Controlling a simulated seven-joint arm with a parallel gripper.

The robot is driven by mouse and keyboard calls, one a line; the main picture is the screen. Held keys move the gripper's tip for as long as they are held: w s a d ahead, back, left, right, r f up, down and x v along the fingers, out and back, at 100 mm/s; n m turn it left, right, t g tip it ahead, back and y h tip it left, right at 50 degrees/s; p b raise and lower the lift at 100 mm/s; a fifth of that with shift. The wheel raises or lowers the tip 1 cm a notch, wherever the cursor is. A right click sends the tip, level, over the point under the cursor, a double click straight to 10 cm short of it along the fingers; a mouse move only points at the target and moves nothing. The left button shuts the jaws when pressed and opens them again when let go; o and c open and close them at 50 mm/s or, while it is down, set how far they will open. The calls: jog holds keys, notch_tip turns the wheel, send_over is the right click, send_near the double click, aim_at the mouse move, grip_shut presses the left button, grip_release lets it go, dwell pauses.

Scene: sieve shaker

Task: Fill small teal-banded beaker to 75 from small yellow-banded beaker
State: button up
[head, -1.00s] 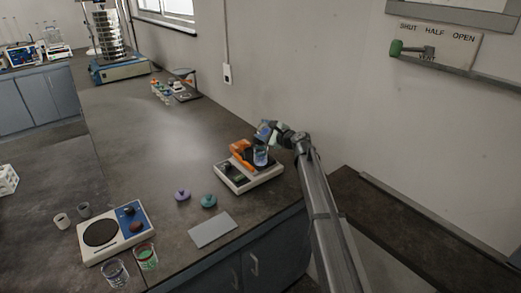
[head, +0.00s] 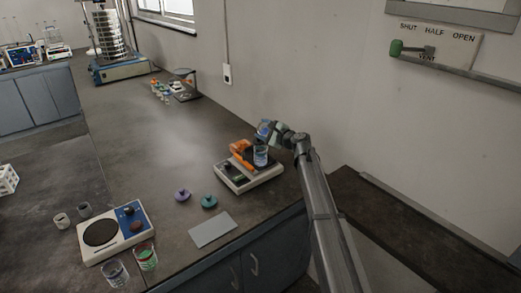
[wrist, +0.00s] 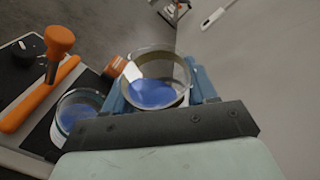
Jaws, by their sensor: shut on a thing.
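My gripper (head: 267,131) is above the orange-and-white bench device, near the wall. In the wrist view its blue fingers (wrist: 157,88) are shut around a small clear glass beaker (wrist: 150,57) with blue liquid inside. A second small beaker (wrist: 78,112), also holding blue liquid, stands on the device just left of the held one; it shows in the head view (head: 261,158) just below my gripper.
The device (head: 250,178) has an orange arm and an orange-knobbed lever (wrist: 58,42). A purple lid (head: 183,195), a teal lid (head: 209,201) and a grey plate (head: 213,229) lie in front. The bench middle is clear.

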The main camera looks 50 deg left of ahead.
jog(key=shift+r, duration=0.1)
dwell(0.7)
jog(key=shift+f+n+y, duration=0.4)
jog(key=shift+n, duration=0.5)
dwell(1.6)
jog(key=shift+r, duration=0.1)
dwell(0.9)
jog(key=shift+r+m+h, duration=0.3)
jog(key=shift+r+m, duration=0.05)
jog(key=shift+m, duration=0.45)
jog(key=shift+f+m, duration=0.25)
jog(key=shift+m, duration=0.05)
jog(key=shift+f+h, duration=0.1)
jog(key=shift+h, duration=0.2)
